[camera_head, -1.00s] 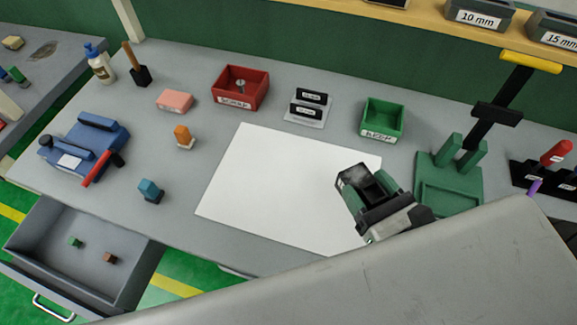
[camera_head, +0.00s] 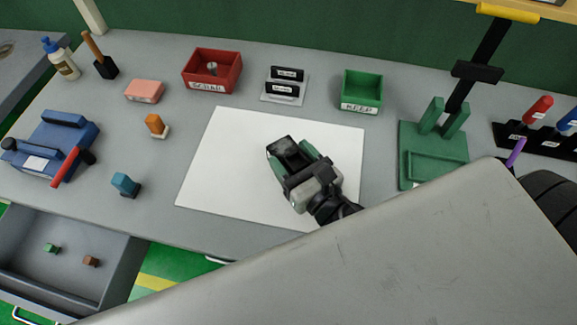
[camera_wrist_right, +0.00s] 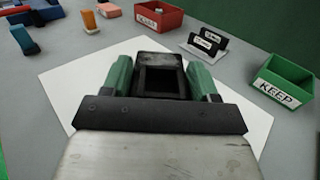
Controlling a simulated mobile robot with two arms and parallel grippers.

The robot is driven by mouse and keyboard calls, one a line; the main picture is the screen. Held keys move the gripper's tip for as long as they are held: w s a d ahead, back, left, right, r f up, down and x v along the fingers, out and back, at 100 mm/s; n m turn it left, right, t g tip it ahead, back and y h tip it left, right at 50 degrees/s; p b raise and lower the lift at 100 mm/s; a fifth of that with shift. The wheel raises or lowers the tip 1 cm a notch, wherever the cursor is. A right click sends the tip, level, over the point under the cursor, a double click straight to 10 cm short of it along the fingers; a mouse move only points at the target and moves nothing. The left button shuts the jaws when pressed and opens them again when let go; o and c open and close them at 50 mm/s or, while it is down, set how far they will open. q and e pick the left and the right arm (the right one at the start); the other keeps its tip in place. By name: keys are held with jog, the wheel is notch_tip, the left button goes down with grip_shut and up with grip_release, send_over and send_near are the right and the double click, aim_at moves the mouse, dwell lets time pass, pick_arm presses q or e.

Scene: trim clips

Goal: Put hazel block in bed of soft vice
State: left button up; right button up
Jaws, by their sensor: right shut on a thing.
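A small brown block (camera_head: 91,261), the closest match to hazel, lies in the open drawer at lower left in the head view. A blue vice (camera_head: 50,145) with a red handle stands at the table's left; I take it for the soft vice. My right gripper (camera_head: 287,156) is above the white sheet, its green fingers shut on a dark, hollow, square-edged piece (camera_head: 282,146). The wrist view also shows this dark piece (camera_wrist_right: 160,58) between the fingers. Whether it is the hazel block I cannot tell. My left gripper is not in view.
The drawer (camera_head: 60,262) also holds a green block (camera_head: 51,248). A blue block (camera_head: 125,184), orange piece (camera_head: 155,124) and pink block (camera_head: 144,91) stand near the vice. Red bin (camera_head: 211,72), green KEEP bin (camera_head: 361,91) and green fixture (camera_head: 433,145) stand farther back or right. The white sheet (camera_head: 225,160) is clear.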

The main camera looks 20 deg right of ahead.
aim_at(289, 170)
jog(key=shift+w+a+f, duration=0.2)
jog(key=shift+w+a, duration=0.05)
jog(key=shift+f+b, duration=1.1)
jog(key=shift+f, duration=0.95)
jog(key=shift+f, duration=0.1)
jog(key=shift+f, duration=0.15)
jog(key=o, duration=1)
